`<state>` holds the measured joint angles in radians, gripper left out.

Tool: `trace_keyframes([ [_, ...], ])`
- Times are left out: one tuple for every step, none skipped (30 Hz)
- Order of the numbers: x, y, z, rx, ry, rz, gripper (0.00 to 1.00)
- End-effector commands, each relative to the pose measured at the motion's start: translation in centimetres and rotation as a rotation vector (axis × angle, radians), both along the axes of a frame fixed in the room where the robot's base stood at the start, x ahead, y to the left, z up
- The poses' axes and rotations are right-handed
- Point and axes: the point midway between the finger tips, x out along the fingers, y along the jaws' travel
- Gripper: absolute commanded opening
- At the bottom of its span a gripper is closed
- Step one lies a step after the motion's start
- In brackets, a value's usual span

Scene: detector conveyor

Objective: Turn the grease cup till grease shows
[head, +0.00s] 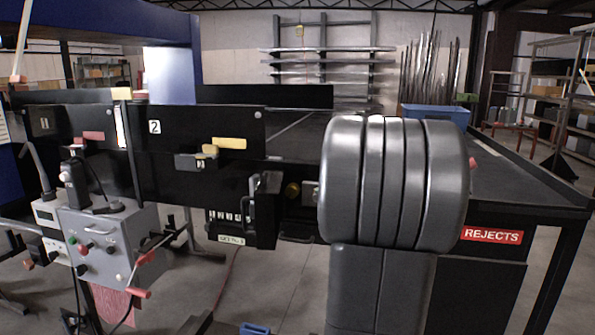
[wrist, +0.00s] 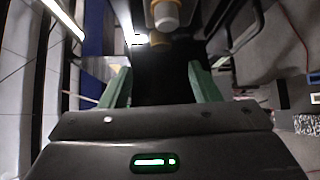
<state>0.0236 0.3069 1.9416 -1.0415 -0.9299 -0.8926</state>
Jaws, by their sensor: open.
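A small brass-coloured round part (head: 292,189), which looks like the grease cup, sits low on the front of the dark conveyor frame, just left of my arm. In the wrist view, a pale cylinder with a tan part (wrist: 165,15) shows at the top edge, beyond the fingertips; I cannot tell surely whether it is the same cup. My gripper (wrist: 158,84) is open, its two green fingers apart with nothing between them. No grease can be made out. In the head view my arm covers part of the frame, and I cannot make out the fingers.
A grey control box (head: 108,240) with knobs and red-ended handles stands at the left. A black upright block (head: 264,210) is close left of the brass part. A red REJECTS sign (head: 491,236) marks the table at the right. Open floor shows below the conveyor.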

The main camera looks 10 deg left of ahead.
Motion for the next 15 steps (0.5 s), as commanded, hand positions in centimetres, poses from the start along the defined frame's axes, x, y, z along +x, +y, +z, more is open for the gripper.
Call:
trace_keyframes([
  [0.0, -0.1, 0.8, -0.016, 0.003, 0.001, 0.56],
  [0.0, -0.2, 0.8, -0.025, 0.003, 0.003, 0.56],
  [0.0, -0.2, 0.7, -0.035, 0.004, 0.005, 0.56],
  [0.0, -0.2, 0.7, -0.039, 0.004, 0.006, 0.56],
  [0.0, -0.2, 0.6, -0.043, 0.003, 0.007, 0.56],
  [0.1, -0.1, 0.5, -0.047, 0.003, 0.008, 0.56],
  [0.2, 0.0, 0.5, -0.048, 0.003, 0.009, 0.56],
  [0.3, 0.2, 0.4, -0.048, 0.003, 0.01, 0.56],
  [0.6, 0.5, 0.4, -0.048, 0.003, 0.01, 0.56],
  [0.9, 0.8, 0.3, -0.047, 0.004, 0.01, 0.56],
  [1.2, 1.1, 0.3, -0.047, 0.004, 0.01, 0.56],
  [1.7, 1.6, 0.2, -0.047, 0.004, 0.012, 0.56],
  [2.1, 2.0, 0.1, -0.047, 0.004, 0.012, 0.56],
  [2.5, 2.4, 0.1, -0.047, 0.003, 0.012, 0.56],
  [3.2, 3.0, 0.0, -0.047, 0.004, 0.012, 0.56],
])
